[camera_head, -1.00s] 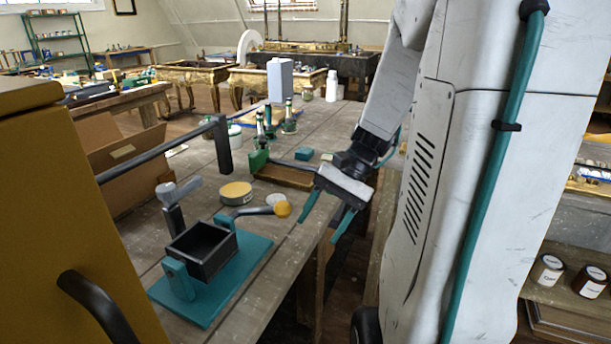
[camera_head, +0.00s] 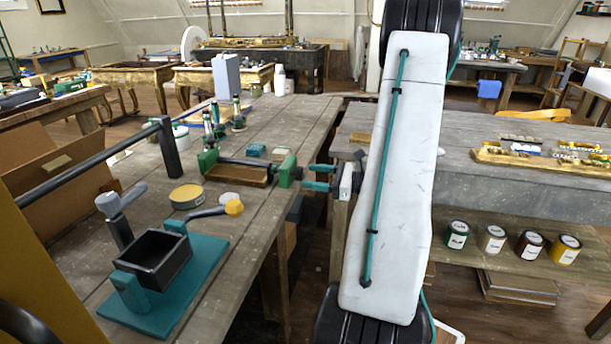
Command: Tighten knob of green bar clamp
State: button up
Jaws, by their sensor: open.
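The green bar clamp lies on the long wooden bench, with a dark bar and green end blocks, the left one (camera_head: 208,160) and the right one (camera_head: 287,171). A brown wooden piece (camera_head: 238,175) lies along the bar between the blocks. A small knob-like end (camera_head: 299,173) shows at the right of the right block. My gripper (camera_head: 307,177) is at the bench's right edge, its two teal fingers pointing left towards that end. The jaws are open, apart and empty. Whether the fingertips overlap the knob in depth is unclear.
A teal-based fixture (camera_head: 185,285) with a black box and a yellow-tipped handle (camera_head: 234,208) stands at the front. A round tin (camera_head: 187,195) and green-topped bottles (camera_head: 238,115) are near the clamp. A grey workbench (camera_head: 480,195) with paint cans below is on the right.

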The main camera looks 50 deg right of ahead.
aim_at(303, 175)
jog(key=shift+x, duration=1.65)
jog(key=c, duration=1)
jog(key=shift+s+m, duration=0.1)
jog(key=shift+m, duration=1.8)
jog(key=o, duration=1)
jog(key=v, duration=0.7)
jog(key=shift+s, duration=0.35)
jog(key=shift+d, duration=0.1)
